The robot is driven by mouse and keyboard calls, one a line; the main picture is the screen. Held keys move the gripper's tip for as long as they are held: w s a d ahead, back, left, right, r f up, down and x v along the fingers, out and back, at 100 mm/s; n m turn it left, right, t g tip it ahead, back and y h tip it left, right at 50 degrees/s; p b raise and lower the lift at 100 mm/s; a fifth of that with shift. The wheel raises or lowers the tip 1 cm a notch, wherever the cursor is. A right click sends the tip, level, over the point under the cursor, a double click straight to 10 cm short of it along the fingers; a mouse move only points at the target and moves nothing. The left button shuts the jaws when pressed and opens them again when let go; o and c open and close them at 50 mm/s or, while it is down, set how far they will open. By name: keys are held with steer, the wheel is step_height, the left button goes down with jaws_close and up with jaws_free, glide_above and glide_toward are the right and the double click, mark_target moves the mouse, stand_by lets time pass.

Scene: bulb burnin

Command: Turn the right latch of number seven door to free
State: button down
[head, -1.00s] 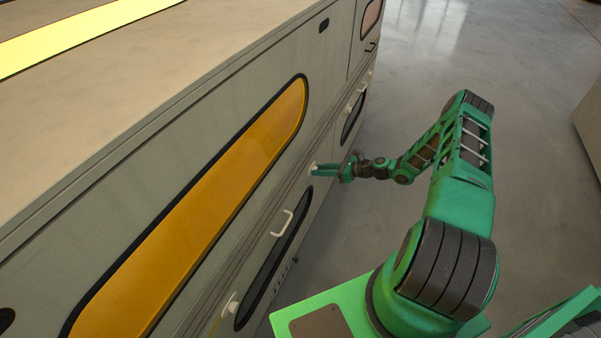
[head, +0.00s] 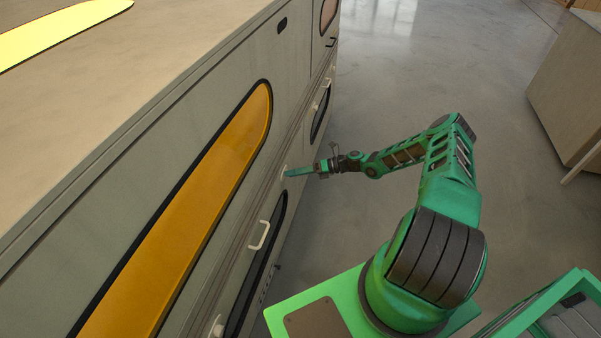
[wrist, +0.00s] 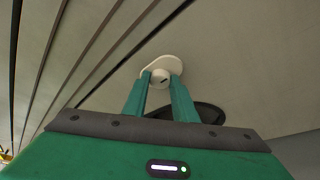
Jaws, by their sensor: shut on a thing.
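The right latch (wrist: 162,64) is a white knob with an oblong plate, on the grey cabinet face in the wrist view. In the head view the latch (head: 284,171) is a small white spot at my fingertips. My gripper (wrist: 161,80) is shut on the latch, one green finger on each side; it also shows in the head view (head: 290,173). The lower door (head: 240,304) has a dark window and a white handle (head: 260,235). Another white latch (head: 217,328) is at the bottom edge of the head view. I cannot read a door number.
The cabinet's long amber window (head: 205,215) lies above the latches. A further door with a white handle (head: 325,94) is farther along. Bare concrete floor (head: 400,85) is open to the right, with a beige cabinet (head: 570,90) at the right edge.

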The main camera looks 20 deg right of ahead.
steer(key=shift+w+d+r, duration=0.1)
steer(key=shift+w+d, duration=0.25)
steer(key=shift+d, duration=0.1)
steer(key=c, duration=1.4)
jaws_free()
steer(key=shift+c, duration=0.2)
steer(key=shift+s+a, duration=0.15)
steer(key=shift+a, duration=0.05)
steer(key=v, duration=1)
steer(key=shift+s+d, duration=0.2)
steer(key=shift+d, duration=0.15)
